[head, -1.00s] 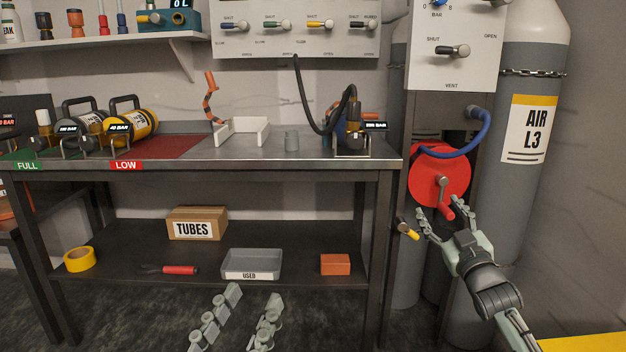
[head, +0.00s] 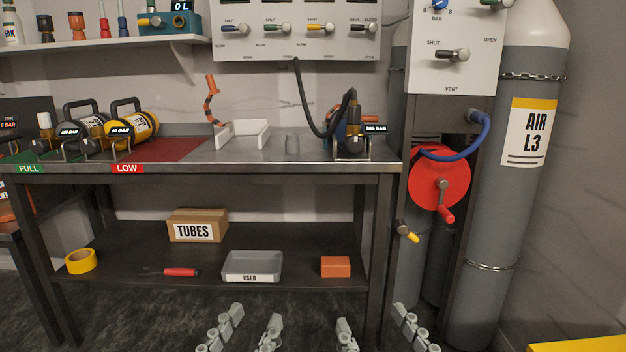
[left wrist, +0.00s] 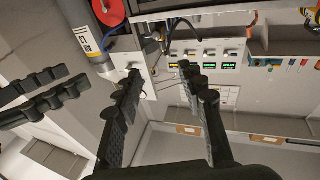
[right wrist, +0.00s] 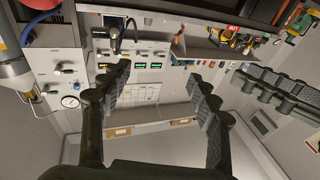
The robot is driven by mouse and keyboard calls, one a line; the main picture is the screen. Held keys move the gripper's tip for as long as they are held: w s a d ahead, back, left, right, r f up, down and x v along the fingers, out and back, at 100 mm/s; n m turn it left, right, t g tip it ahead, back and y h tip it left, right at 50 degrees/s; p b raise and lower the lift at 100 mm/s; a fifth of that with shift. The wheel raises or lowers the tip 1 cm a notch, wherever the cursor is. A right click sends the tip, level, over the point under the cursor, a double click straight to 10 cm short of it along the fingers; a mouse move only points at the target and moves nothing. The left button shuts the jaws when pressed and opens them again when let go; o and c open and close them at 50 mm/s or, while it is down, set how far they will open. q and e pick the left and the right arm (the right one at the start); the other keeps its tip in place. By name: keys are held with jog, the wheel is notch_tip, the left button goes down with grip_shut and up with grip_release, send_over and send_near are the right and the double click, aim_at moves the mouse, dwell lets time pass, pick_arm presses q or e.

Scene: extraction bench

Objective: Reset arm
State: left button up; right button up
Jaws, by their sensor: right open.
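My left gripper (head: 243,330) is at the bottom of the head view, in front of the bench's lower shelf. Its two fingers are spread apart with nothing between them, and the left wrist view (left wrist: 165,110) shows the same open gap. My right gripper (head: 372,332) is at the bottom of the head view, to the right of the left one. Its fingers are apart and empty, as the right wrist view (right wrist: 155,110) also shows. Neither gripper touches anything. Most of both arms is out of the head view.
The steel bench (head: 200,168) stands ahead, with a grey USED tray (head: 252,280) and TUBES box (head: 197,225) on its lower shelf. A red wheel with a crank (head: 439,178) and the AIR L3 cylinder (head: 515,220) stand at the right. The bench top holds yellow-banded cylinders (head: 140,124).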

pick_arm(q)
jog(key=a+f+g+y+p, duration=0.2)
jog(key=a+f+g+p, duration=0.15)
jog(key=f, duration=0.65)
jog(key=a+f+g+y+p, duration=0.3)
jog(key=a+f+g, duration=0.2)
jog(key=f, duration=0.4)
pick_arm(e)
jog(key=d+f+g+h, duration=0.2)
jog(key=d+f+g, duration=0.2)
jog(key=f, duration=0.6)
jog(key=d+f+g+h, duration=0.3)
jog(key=d+f+g, duration=0.15)
jog(key=f, duration=0.45)
pick_arm(q)
jog(key=s+a+f+n+g+y+p, duration=0.2)
jog(key=s+a+f+g+p, duration=0.1)
jog(key=s+a+f+g, duration=0.4)
jog(key=s+a+f, duration=0.3)
jog(key=s+f, duration=0.1)
jog(key=s, duration=0.1)
jog(key=shift+a+y, duration=0.15)
jog(key=shift+y, duration=0.25)
pick_arm(e)
jog(key=s+d+f+m+g+h, duration=0.2)
jog(key=s+d+f+g, duration=0.5)
jog(key=s+d+f, duration=0.3)
jog(key=shift+s+d+f+h, duration=0.15)
jog(key=shift+s+f+h, duration=0.35)
jog(key=shift+s, duration=0.5)
